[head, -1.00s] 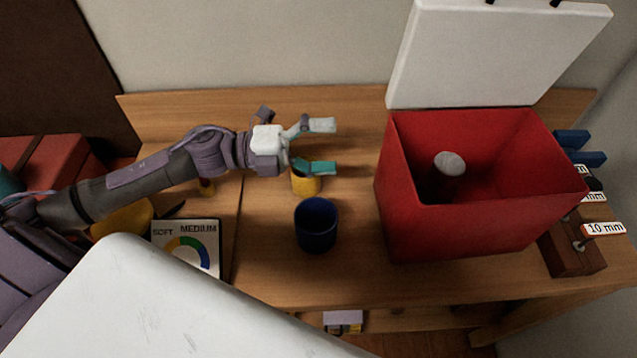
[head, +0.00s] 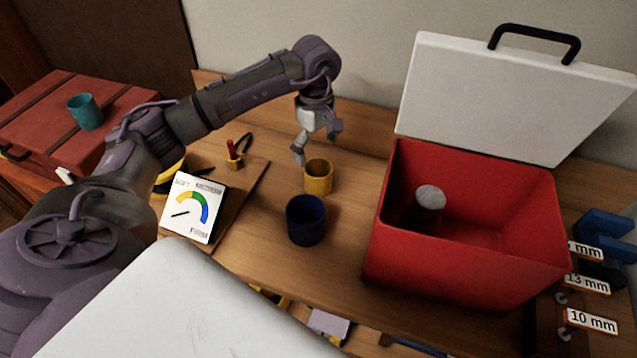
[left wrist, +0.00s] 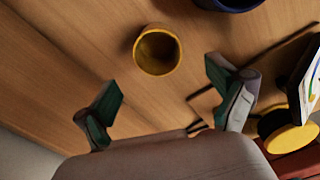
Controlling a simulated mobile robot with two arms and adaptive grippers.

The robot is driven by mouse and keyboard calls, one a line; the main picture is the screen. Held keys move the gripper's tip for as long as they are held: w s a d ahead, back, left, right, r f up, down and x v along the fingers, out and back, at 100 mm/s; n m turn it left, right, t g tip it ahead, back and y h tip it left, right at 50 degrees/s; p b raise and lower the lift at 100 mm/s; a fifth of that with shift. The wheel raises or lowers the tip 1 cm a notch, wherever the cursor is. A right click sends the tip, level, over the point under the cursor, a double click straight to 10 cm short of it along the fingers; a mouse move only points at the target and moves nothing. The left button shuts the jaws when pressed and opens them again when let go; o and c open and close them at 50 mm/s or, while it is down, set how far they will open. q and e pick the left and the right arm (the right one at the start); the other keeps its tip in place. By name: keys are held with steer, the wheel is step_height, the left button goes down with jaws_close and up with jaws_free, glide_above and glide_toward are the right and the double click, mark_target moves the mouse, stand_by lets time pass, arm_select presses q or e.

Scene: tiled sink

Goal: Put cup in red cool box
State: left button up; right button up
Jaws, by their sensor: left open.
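A yellow cup (head: 318,178) stands upright on the wooden table, with a dark blue cup (head: 306,222) just in front of it. A teal cup (head: 85,112) stands on a red case at the left. The red cool box (head: 455,270) stands at the right with its white lid (head: 500,100) open. My left gripper (head: 317,143) points down, open and empty, just behind the yellow cup. In the left wrist view, the yellow cup (left wrist: 157,50) lies ahead of the spread fingers (left wrist: 163,88), not between them. My right gripper is not in view.
A grey-white round-topped object (head: 431,197) is inside the box. Labelled tools (head: 590,285) sit right of the box. Bare table separates cups and box.

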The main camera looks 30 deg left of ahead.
mark_target(317, 175)
arm_select(q)
step_height(317, 175, down, 4)
steer(key=shift+d+r+p, duration=0.1)
steer(key=shift+d+p, duration=0.05)
steer(key=shift+p, duration=0.15)
steer(key=shift+f, duration=0.25)
steer(key=shift+f+p, duration=0.25)
steer(key=shift+p, duration=0.05)
step_height(317, 175, down, 4)
steer(key=shift+r+p, duration=0.15)
steer(key=shift+p, duration=0.75)
steer(key=shift+w+f, duration=0.1)
steer(key=shift+f, duration=0.45)
steer(key=shift+r, duration=0.1)
steer(key=c, duration=1.3)
